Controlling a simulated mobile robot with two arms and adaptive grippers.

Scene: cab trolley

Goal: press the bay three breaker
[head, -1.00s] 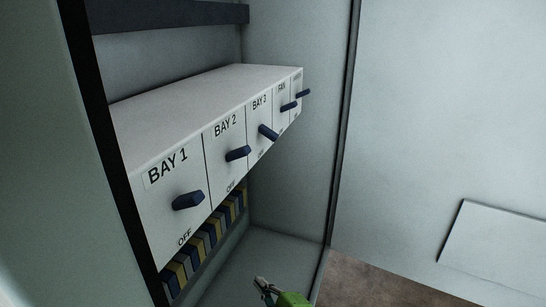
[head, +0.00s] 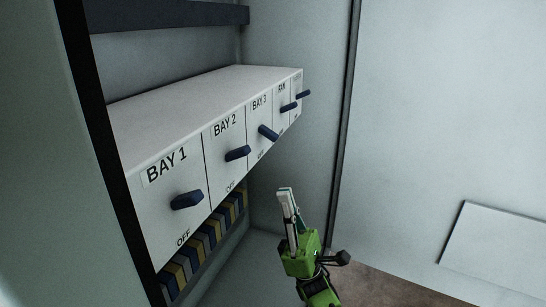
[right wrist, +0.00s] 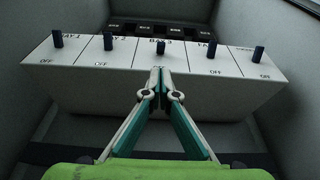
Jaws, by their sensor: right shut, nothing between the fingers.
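The bay three breaker (head: 259,125) is the third panel in the white breaker row, with a dark blue toggle (head: 268,132). In the head view this toggle tilts differently from its neighbours, its tip pointing down to the right. My right gripper (head: 285,192) is shut and empty, below and to the right of the toggle, apart from it. In the right wrist view the closed fingertips (right wrist: 161,72) appear just below the BAY 3 toggle (right wrist: 161,47), partly covering the lower part of its panel. My left gripper is not in view.
The BAY 2 toggle (head: 238,153) and FAN toggle (head: 289,106) flank it closely. The BAY 1 toggle (head: 187,200) is nearer. Blue, yellow and grey terminal blocks (head: 205,242) sit under the row. The cabinet side wall (head: 300,35) stands to the right.

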